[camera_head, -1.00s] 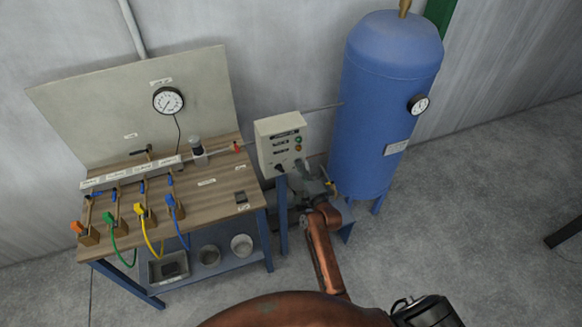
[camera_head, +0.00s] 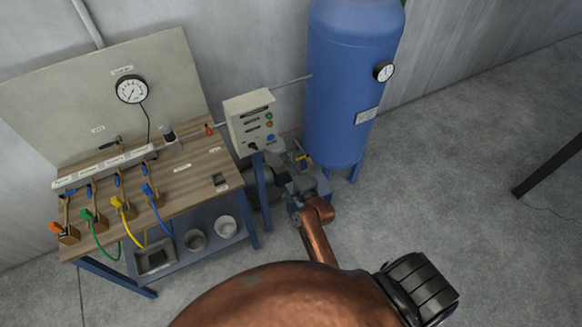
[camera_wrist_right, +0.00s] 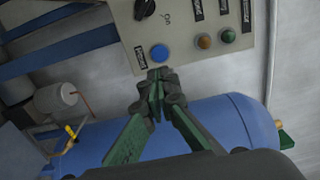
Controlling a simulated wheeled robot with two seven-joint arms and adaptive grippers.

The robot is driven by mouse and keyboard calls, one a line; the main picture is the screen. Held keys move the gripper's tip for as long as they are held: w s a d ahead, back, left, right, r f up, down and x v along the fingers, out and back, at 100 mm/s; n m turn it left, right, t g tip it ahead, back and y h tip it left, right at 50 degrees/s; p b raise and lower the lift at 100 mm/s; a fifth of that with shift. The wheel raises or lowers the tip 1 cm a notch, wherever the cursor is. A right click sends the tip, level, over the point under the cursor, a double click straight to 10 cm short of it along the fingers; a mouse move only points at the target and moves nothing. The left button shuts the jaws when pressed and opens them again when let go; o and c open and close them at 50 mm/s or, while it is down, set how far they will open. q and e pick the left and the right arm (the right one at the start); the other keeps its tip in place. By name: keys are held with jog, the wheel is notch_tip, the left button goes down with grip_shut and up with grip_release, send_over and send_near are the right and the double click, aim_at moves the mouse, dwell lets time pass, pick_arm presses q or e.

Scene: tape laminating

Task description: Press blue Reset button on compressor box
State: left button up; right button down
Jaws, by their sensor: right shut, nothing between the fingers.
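The compressor box (camera_head: 236,106) is a pale grey-white control box on a blue post. Its blue Reset button (camera_head: 270,138) is near the bottom right of the panel. In the right wrist view the blue button (camera_wrist_right: 160,53) stands out beside a small label. My right gripper (camera_head: 272,148) is in front of the lower right of the box. In the wrist view its fingertips (camera_wrist_right: 158,74) are shut together, empty, and just below the button in the picture. A small gap shows; contact cannot be made out. My left gripper is not in view.
Orange-brown and green buttons (camera_wrist_right: 204,41) (camera_wrist_right: 228,36) and a black knob (camera_wrist_right: 145,8) share the panel. A blue tank (camera_head: 345,90) stands right of the box. A wooden workbench (camera_head: 190,180) with hoses is at left. Open floor (camera_head: 440,190) lies at right.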

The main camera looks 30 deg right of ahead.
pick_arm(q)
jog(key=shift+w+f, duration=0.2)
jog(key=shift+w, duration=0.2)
pick_arm(e)
jog(key=s, duration=0.4)
jog(key=shift+a, duration=0.2)
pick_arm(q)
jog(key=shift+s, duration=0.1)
